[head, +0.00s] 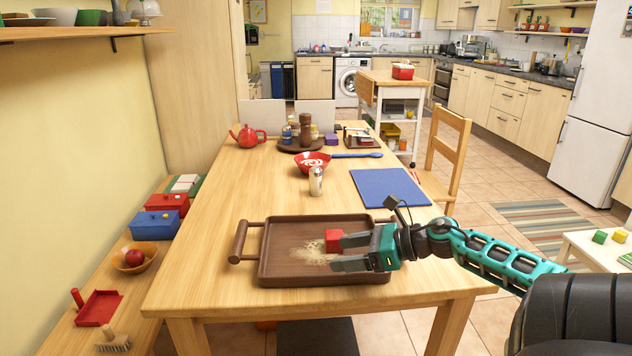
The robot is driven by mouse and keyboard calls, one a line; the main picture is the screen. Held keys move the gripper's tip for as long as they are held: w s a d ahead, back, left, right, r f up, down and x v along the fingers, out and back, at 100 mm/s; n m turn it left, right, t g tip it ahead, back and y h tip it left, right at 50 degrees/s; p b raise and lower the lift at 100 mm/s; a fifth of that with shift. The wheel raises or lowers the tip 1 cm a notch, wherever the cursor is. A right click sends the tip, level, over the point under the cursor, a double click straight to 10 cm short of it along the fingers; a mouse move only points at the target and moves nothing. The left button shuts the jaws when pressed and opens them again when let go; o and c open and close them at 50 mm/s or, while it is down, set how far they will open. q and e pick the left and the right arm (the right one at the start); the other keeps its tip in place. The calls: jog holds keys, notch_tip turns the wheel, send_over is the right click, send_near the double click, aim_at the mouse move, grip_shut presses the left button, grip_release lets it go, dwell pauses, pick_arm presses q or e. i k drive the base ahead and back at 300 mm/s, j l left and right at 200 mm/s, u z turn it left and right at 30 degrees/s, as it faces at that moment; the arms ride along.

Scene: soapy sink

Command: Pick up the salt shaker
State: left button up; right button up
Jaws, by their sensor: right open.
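The salt shaker (316,181) is a small clear shaker with a metal top. It stands upright on the wooden table (215,211), behind the brown tray and in front of a red bowl. My right gripper (338,254) is open over the right part of the tray, nearer to me than the shaker and clear of it. A red block (334,240) shows at its fingers; I cannot tell whether they touch it. My left gripper is not in view.
The brown tray (277,230) has pale crumbs on it. The table left of the shaker is clear.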

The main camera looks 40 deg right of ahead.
aim_at(315, 172)
jog(key=i+l, duration=0.2)
jog(key=l, duration=0.15)
jog(key=i+l, duration=0.25)
jog(key=l, duration=0.15)
jog(key=i+l, duration=0.2)
jog(key=l, duration=0.15)
jog(key=i+l, duration=0.25)
jog(key=l, duration=0.15)
